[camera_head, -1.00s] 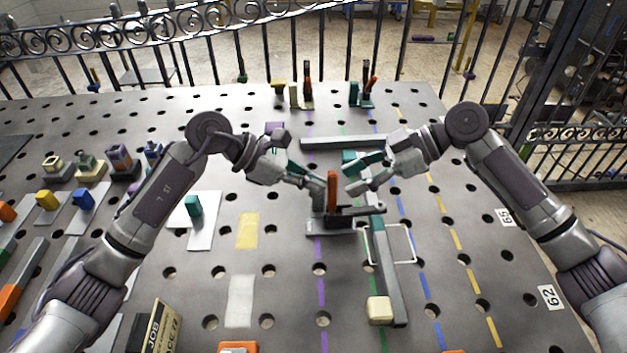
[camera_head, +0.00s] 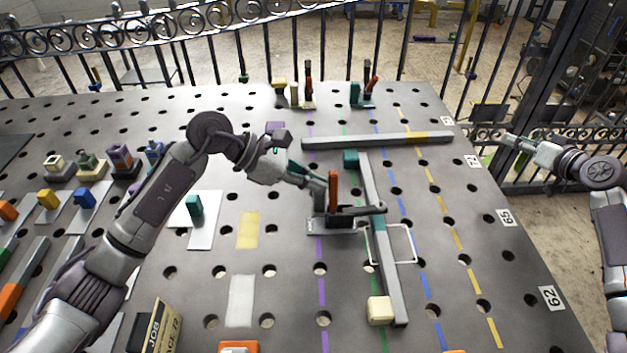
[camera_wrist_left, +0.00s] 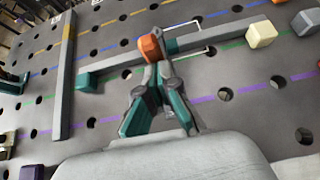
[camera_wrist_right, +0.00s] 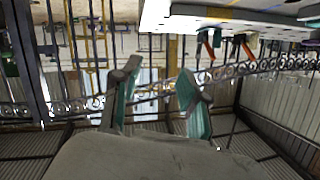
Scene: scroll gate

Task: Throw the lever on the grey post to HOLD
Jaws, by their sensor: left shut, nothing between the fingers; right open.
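A lever with an upright orange handle (camera_head: 333,188) stands on a small grey base (camera_head: 327,227) mid-table. A dark arm (camera_head: 358,211) reaches from it to the right, over a long grey bar. I cannot read the word HOLD anywhere. My left gripper (camera_head: 320,190) is shut and empty, close against the left side of the handle; whether it touches is unclear. In the left wrist view the orange handle top (camera_wrist_left: 151,46) shows just beyond the shut fingertips (camera_wrist_left: 158,70). My right gripper (camera_head: 512,140) is open and empty, out past the table's right edge.
The grey bar (camera_head: 393,278) with teal bands has a cream block (camera_head: 380,310) at its near end. Another grey bar (camera_head: 360,142) lies crosswise behind. More orange-handled levers (camera_head: 369,88) stand at the back. A white wire loop (camera_head: 413,245) lies beside the bar. A black fence borders the table.

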